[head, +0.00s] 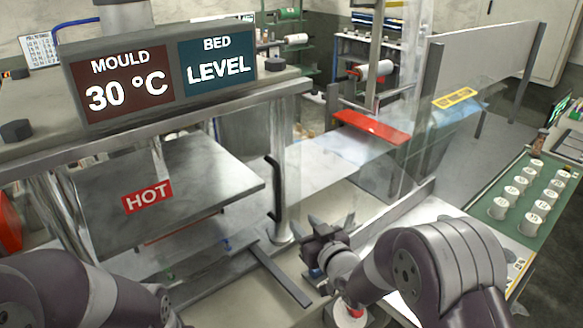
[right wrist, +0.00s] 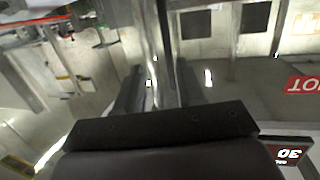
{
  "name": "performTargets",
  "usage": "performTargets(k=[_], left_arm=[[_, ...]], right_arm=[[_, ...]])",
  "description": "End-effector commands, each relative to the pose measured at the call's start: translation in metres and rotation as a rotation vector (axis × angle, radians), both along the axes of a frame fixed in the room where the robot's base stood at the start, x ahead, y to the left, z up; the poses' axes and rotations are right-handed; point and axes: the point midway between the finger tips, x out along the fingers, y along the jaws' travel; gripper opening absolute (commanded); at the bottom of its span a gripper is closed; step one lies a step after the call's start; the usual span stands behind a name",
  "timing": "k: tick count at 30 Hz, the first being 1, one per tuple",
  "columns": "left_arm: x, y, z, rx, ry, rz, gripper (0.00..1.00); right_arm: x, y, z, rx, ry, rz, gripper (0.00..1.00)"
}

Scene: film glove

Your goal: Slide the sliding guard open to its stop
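A clear guard panel (head: 385,165) stands in the middle of the head view; its edges are faint, and I cannot tell how far it is open. A black bar handle (head: 272,188) stands upright beside the press's front chrome post. My right gripper (head: 330,222) is below and right of this handle, apart from it, with its fingers spread and nothing between them. In the right wrist view, the right gripper (right wrist: 158,78) shows two separated fingers with a metal post visible beyond the gap. My left gripper is out of view.
The press has a plate marked HOT (head: 147,197) and a display box (head: 165,70) above it. A red plate (head: 372,127) lies behind the clear panel. A green tray of white cups (head: 472,220) stands at the right.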

Motion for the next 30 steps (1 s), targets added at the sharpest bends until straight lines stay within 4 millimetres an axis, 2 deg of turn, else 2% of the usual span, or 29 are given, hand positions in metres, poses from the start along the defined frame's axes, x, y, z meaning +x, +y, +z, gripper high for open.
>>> performTargets(k=[3,8,11,18,21,25,30], left_arm=[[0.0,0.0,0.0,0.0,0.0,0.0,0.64],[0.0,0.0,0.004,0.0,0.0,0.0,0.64],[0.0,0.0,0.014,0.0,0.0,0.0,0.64],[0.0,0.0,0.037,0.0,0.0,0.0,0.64],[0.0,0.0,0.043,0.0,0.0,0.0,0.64],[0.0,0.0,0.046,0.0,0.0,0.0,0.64],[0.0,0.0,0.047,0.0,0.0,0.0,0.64]], right_arm=[[0.002,0.005,0.022,0.045,-0.089,0.021,0.38],[0.009,0.01,0.033,0.07,-0.125,0.028,0.38],[0.026,0.018,0.034,0.071,-0.124,0.029,0.38],[0.082,0.044,0.034,0.07,-0.122,0.027,0.38],[0.098,0.051,0.033,0.07,-0.122,0.027,0.38],[0.111,0.057,0.031,0.069,-0.121,0.027,0.38],[0.117,0.059,0.03,0.07,-0.123,0.026,0.38]])
